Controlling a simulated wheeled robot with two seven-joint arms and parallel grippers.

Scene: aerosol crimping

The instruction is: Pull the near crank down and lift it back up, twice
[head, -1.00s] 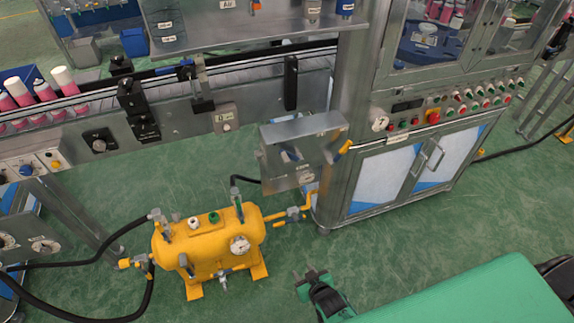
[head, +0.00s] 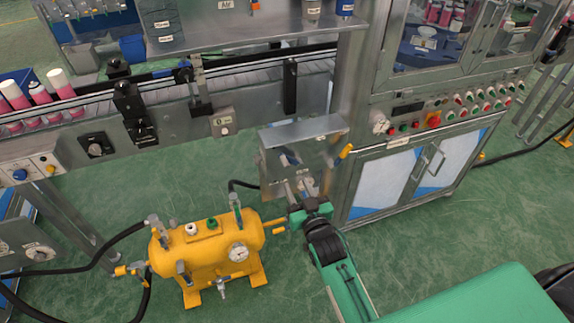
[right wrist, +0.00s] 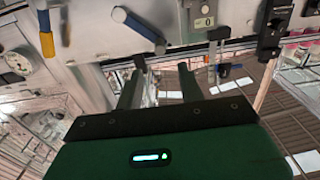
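A metal box with a flat top (head: 300,128) is mounted on the machine's post. A crank with a yellow handle (head: 343,151) sticks out at its right side; a yellow handle also shows in the right wrist view (right wrist: 46,32). A lever with a blue handle (right wrist: 138,29) hangs slanted in the right wrist view, above my fingers. I cannot tell which handle is the near crank. My right gripper (head: 299,188) is just below the box, fingers upward. In the right wrist view its fingers (right wrist: 160,88) are apart, with no handle between them. My left gripper is not in view.
A yellow tank (head: 208,256) with a gauge and black hoses stands on the floor left of my right arm. A cabinet (head: 405,180) with a button panel stands to the right. A conveyor (head: 170,125) with pink cans runs behind. Open green floor lies between.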

